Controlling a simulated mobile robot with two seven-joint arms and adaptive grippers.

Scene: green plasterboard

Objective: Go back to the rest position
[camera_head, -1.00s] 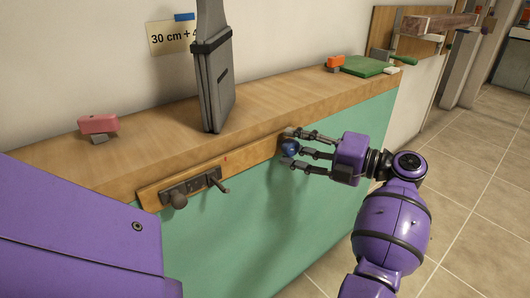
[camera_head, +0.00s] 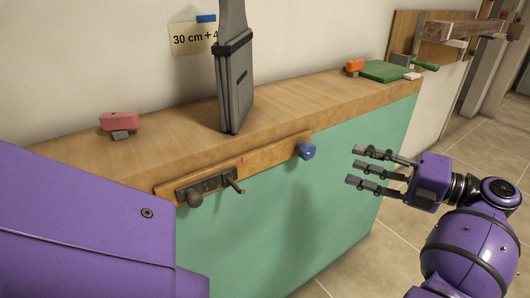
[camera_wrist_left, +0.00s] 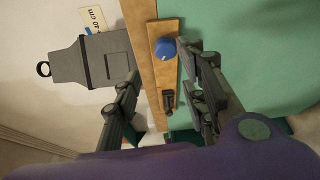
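The knob sits at the right end of a wooden strip (camera_head: 270,153) on the front of the green plasterboard (camera_head: 300,215). In the left wrist view, the fingers are spread apart, and the blue knob (camera_wrist_left: 165,48) shows beyond them with a gap around it.
A dark metal fitting with pegs (camera_head: 210,184) is on the strip's left end. The wooden ledge (camera_head: 180,125) carries a pink block (camera_head: 119,120), a tall grey tool (camera_head: 234,85), an orange piece (camera_head: 354,67) and a green board (camera_head: 386,71). Tiled floor (camera_head: 458,150) is open to the right.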

